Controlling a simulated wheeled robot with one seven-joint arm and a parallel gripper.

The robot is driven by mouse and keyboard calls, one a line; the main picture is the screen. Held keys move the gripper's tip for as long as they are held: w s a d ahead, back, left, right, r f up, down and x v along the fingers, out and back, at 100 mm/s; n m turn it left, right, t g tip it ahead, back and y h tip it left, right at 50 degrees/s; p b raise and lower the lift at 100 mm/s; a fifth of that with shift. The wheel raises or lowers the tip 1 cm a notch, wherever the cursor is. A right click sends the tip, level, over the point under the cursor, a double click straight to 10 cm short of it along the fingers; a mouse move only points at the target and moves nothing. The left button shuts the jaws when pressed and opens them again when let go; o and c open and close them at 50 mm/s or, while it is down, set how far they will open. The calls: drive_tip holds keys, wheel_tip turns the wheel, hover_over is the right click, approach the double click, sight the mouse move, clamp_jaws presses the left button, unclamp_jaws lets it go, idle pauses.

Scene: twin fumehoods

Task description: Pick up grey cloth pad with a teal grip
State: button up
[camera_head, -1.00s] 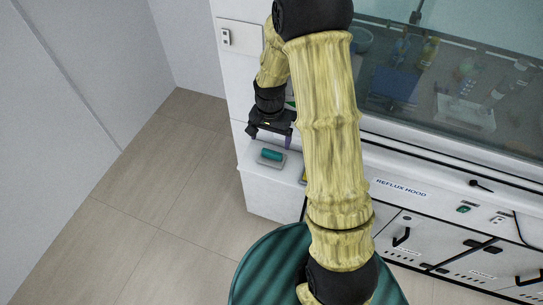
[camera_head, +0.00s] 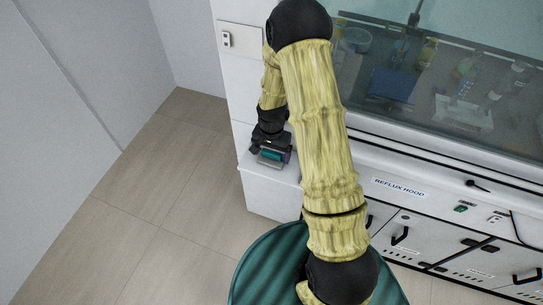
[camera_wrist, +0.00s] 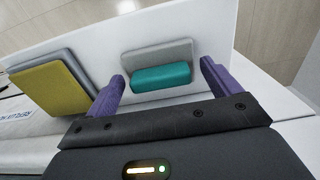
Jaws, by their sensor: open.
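The grey cloth pad (camera_wrist: 145,54) with its teal grip (camera_wrist: 161,77) lies on a white ledge. In the wrist view it shows between the two purple fingers of my gripper (camera_wrist: 163,86), which is open. The teal grip looks clear of both fingers, and nothing is held. In the head view my gripper (camera_head: 271,157) is down over the pad, and the teal grip (camera_head: 271,154) shows between the fingers. The exact height of the fingers above the ledge is hard to tell.
A yellow and grey pad (camera_wrist: 50,86) lies on the ledge left of the teal grip in the wrist view. The white ledge (camera_head: 268,180) ends at a drop to the tiled floor. The glass-fronted reflux hood (camera_head: 440,90) stands to the right.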

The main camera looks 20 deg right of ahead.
sight(272, 152)
drive_tip(key=shift+f, duration=0.25)
idle(0.3)
drive_tip(key=c, duration=0.7)
drive_tip(key=shift+o, duration=0.2)
drive_tip(key=shift+w+r, duration=0.1)
drive_tip(key=shift+r, duration=0.1)
wheel_tip(272, 152, up, 18)
drive_tip(key=b, duration=0.1)
drive_tip(key=shift+f, duration=0.15)
